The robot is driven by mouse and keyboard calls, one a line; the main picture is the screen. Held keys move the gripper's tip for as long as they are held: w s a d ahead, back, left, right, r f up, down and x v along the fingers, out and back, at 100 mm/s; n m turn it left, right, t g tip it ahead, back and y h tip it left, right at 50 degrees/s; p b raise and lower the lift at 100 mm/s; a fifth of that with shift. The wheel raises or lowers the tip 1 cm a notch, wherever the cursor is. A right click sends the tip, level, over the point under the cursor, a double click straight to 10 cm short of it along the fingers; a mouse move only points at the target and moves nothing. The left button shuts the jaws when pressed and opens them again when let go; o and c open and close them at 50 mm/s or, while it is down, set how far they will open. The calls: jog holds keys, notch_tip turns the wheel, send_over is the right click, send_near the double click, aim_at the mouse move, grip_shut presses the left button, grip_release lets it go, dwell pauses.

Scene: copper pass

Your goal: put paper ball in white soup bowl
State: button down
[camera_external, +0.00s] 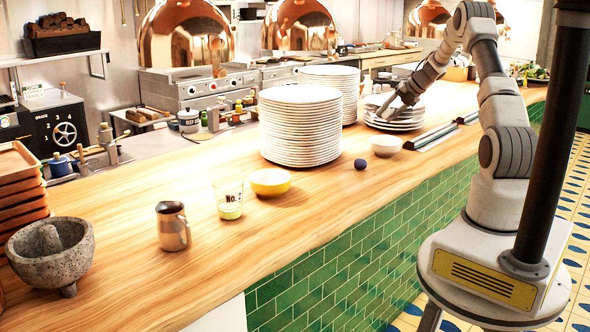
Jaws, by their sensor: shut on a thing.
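My gripper (383,112) is beyond the bowl, low at the left side of a short stack of white plates (400,122). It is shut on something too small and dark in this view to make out. I see no paper ball clearly anywhere.
A dark blue ball (360,164) lies just left of the bowl. Tall plate stacks (300,128) stand behind it. A yellow bowl (270,182), a glass (229,200), a metal jug (172,227) and a stone mortar (50,252) stand further left. Metal rails (430,137) lie right of the bowl.

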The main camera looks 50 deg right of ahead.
aim_at(386, 138)
jog(key=shift+f+b, duration=4.2)
jog(key=shift+f, duration=0.5)
jog(key=shift+c, duration=1.5)
grip_release()
notch_tip(386, 138, up, 7)
jog(key=p, duration=0.7)
jog(key=shift+r, duration=0.15)
